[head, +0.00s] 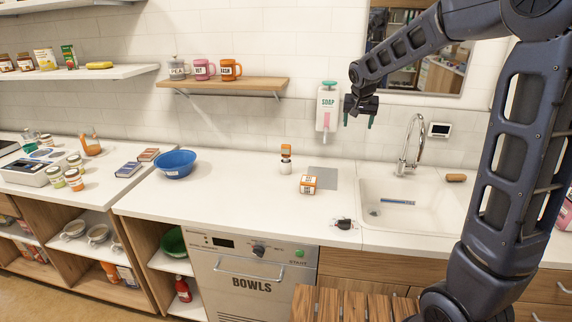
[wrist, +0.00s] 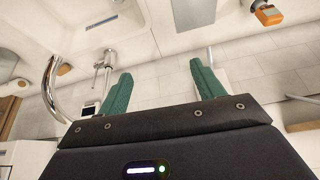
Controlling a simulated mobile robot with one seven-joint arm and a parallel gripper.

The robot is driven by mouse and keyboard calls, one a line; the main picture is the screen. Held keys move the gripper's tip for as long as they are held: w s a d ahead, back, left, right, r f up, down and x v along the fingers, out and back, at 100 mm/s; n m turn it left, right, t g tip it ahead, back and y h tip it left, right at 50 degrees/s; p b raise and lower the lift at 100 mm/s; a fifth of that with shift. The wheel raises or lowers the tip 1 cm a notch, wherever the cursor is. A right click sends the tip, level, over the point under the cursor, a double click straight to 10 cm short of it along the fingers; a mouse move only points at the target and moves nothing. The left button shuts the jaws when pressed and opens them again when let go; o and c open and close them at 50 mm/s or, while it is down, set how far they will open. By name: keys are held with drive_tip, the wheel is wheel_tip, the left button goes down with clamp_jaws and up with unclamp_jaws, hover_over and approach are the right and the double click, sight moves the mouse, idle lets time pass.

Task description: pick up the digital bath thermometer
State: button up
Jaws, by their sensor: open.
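My gripper (head: 358,120) is in the air in front of the wall, left of the faucet and well above the counter, apart from the blue item. Its green-tipped fingers (wrist: 160,78) are spread, with nothing between them.
The sink (head: 376,226) has a tall faucet (head: 409,145) behind it. A soap dispenser (head: 327,107) hangs on the wall near my gripper. A grey mat (head: 323,178), an orange-and-white box (head: 308,185) and a small dark item (head: 343,223) lie left of the sink. A blue bowl (head: 175,164) stands farther left.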

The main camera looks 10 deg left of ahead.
drive_tip(key=w+a+f, duration=0.3)
drive_tip(key=a, duration=0.3)
drive_tip(key=w+a+f, duration=0.2)
drive_tip(key=w+a, duration=0.1)
drive_tip(key=a, duration=0.3)
drive_tip(key=t, duration=0.1)
approach(286, 153)
drive_tip(key=w+f, duration=0.1)
drive_tip(key=w, duration=0.1)
drive_tip(key=shift+n, duration=0.4)
drive_tip(key=x, duration=0.4)
drive_tip(key=shift+s+d+f, duration=0.1)
drive_tip(key=shift+s+f, duration=0.05)
drive_tip(key=shift+x, duration=3.15)
drive_tip(key=shift+a, duration=0.2)
drive_tip(key=c, duration=1.1)
drive_tip(key=shift+o, duration=0.2)
drive_tip(key=shift+r, duration=0.25)
